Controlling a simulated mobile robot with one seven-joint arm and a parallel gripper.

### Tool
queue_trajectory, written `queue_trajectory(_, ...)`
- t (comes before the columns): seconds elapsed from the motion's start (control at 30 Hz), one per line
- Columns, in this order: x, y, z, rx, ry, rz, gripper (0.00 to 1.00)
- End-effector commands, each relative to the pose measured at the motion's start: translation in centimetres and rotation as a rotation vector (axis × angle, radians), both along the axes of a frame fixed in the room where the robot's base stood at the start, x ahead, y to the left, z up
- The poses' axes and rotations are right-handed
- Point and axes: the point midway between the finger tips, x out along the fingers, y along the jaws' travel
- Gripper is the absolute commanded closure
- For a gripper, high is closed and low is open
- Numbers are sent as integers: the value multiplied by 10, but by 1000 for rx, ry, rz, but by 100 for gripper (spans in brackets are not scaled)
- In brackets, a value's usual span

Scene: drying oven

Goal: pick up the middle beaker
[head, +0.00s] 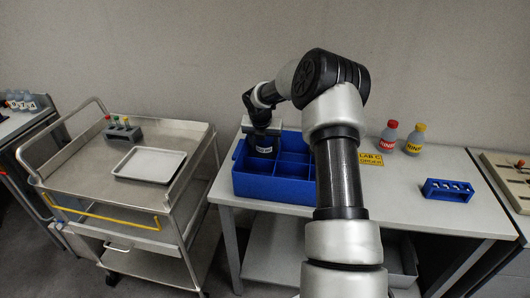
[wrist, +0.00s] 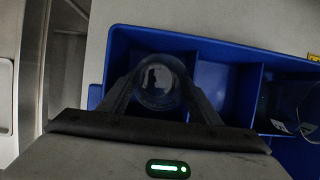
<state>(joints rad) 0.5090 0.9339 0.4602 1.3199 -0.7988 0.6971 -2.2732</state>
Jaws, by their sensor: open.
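A blue divided crate (head: 273,188) stands at the left end of the white table; it also shows in the wrist view (wrist: 225,55). A clear round beaker (wrist: 158,80) sits in a back left compartment, seen from above in the wrist view. My gripper (wrist: 160,100) is open, with one finger on each side of this beaker; I cannot tell whether they touch it. In the head view my gripper (head: 263,138) reaches down into that compartment and covers most of the beaker. Another clear beaker (wrist: 300,100) with white marks shows at the right in the wrist view.
Two bottles, red-capped (head: 388,137) and yellow-capped (head: 415,139), stand at the back of the table. A blue vial rack (head: 447,190) is at the right. A steel cart (head: 85,172) with a white tray (head: 150,164) stands to the left. Crate walls closely surround my fingers.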

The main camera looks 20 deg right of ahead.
Motion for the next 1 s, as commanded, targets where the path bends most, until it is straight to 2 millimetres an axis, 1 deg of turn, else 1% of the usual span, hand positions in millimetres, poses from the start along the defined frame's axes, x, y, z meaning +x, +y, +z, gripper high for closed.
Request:
queue_trajectory(0.03,2,-1,-8,2,1,0,43)
queue_trajectory(0.13,5,-3,-15,0,-1,1,43)
queue_trajectory(0.4,6,-4,-17,-1,-1,1,43)
queue_trajectory(0.57,6,-3,-17,-1,-1,1,70)
queue_trajectory(0.6,6,-4,-16,-1,-1,1,71)
queue_trajectory(0.77,6,-4,-16,-1,-1,1,71)
queue_trajectory(0.87,6,-4,-11,0,-2,0,71)
queue_trajectory(0.97,7,-4,3,-1,-4,-1,71)
queue_trajectory(1.0,7,-4,11,-1,-5,0,71)
